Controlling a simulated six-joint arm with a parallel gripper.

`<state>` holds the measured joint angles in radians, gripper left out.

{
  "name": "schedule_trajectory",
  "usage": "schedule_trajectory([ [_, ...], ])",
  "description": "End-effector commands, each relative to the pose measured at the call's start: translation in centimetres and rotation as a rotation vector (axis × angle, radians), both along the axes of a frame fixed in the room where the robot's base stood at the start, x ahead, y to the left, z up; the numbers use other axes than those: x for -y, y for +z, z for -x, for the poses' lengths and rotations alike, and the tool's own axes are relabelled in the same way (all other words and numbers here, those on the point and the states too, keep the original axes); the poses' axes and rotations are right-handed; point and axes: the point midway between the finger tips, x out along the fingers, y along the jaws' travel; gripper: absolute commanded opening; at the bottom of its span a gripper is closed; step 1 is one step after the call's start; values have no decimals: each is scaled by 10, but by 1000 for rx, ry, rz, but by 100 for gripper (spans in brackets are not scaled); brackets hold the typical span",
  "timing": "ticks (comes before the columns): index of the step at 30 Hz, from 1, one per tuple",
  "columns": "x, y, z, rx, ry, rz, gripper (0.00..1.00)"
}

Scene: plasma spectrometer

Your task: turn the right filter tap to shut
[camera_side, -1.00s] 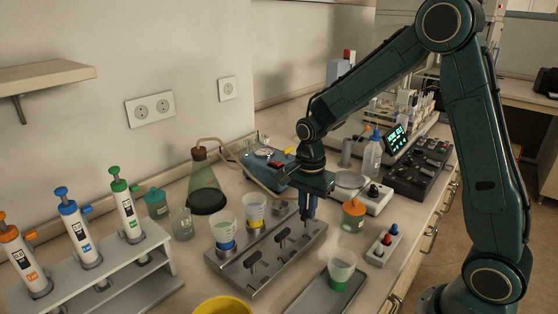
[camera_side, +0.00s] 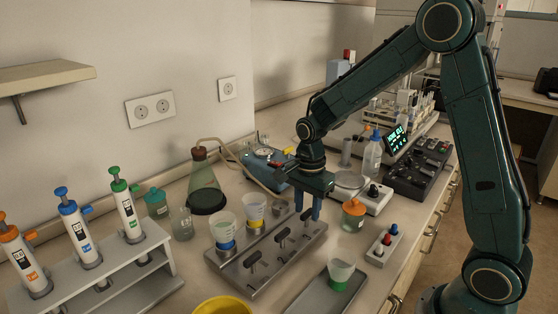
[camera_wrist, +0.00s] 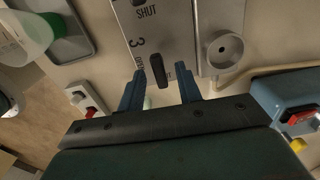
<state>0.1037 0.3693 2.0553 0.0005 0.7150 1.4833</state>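The metal filter manifold (camera_side: 235,280) has several dark T-shaped taps along its top. The right filter tap (camera_side: 306,214) is at its far right end, just below my gripper (camera_side: 308,212). In the wrist view the right tap's dark handle (camera_wrist: 158,70) lies between the two blue fingertips of my gripper (camera_wrist: 160,85), with a gap on either side. The gripper is open and empty. The handle points roughly up and down in that picture, beside a partly hidden label. The SHUT label (camera_wrist: 147,14) and the numeral 3 are farther up on the plate.
Two filter cups, one with a blue band (camera_side: 223,232) and one with a yellow band (camera_side: 254,210), stand on the manifold's back side. An orange-capped jar (camera_side: 353,215) stands close right of the gripper. A green-based cup (camera_side: 340,272) stands on the front tray.

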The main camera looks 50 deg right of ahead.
Motion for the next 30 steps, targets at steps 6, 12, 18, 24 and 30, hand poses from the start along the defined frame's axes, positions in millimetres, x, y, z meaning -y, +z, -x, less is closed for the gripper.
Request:
schedule_trajectory([
  [6, 0, 2, 0, 0, 1, 0, 35],
  [12, 0, 17, 0, 1, 1, 0, 35],
  [18, 0, 45, -1, 4, 1, 0, 35],
  [24, 0, 79, -1, 5, 1, 0, 35],
  [30, 0, 111, 0, 4, 0, 0, 35],
])
